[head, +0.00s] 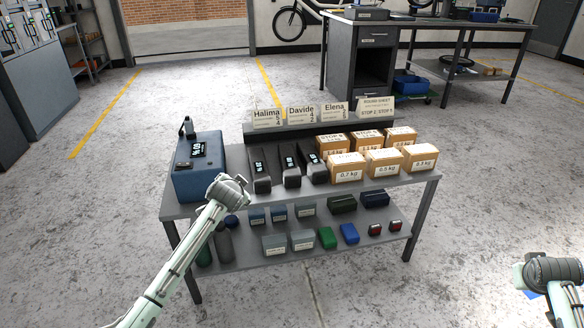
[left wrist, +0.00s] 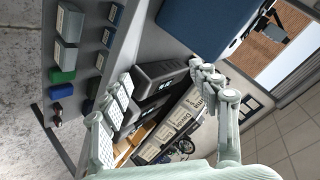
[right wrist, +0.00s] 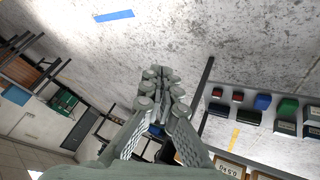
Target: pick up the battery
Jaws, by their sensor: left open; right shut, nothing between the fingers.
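Three dark upright batteries with small lit displays stand in a row on the upper shelf: left (head: 261,172), middle (head: 290,168) and right (head: 316,166). In the left wrist view, the nearest battery (left wrist: 158,74) shows between and beyond the fingers of my left gripper (left wrist: 165,88). That gripper is open and empty, apart from the batteries. In the head view, my left arm's end is in front of the shelf, left of the batteries, and hides its fingers. My right gripper (right wrist: 160,76) is shut and empty, far right of the shelf, away from the batteries.
A blue box with a display (head: 199,166) stands left of the batteries. Labelled cartons (head: 383,162) stand to the right, name cards (head: 301,115) behind. The lower shelf (head: 262,258) holds several small boxes and cylinders. A workbench (head: 430,25) is farther back.

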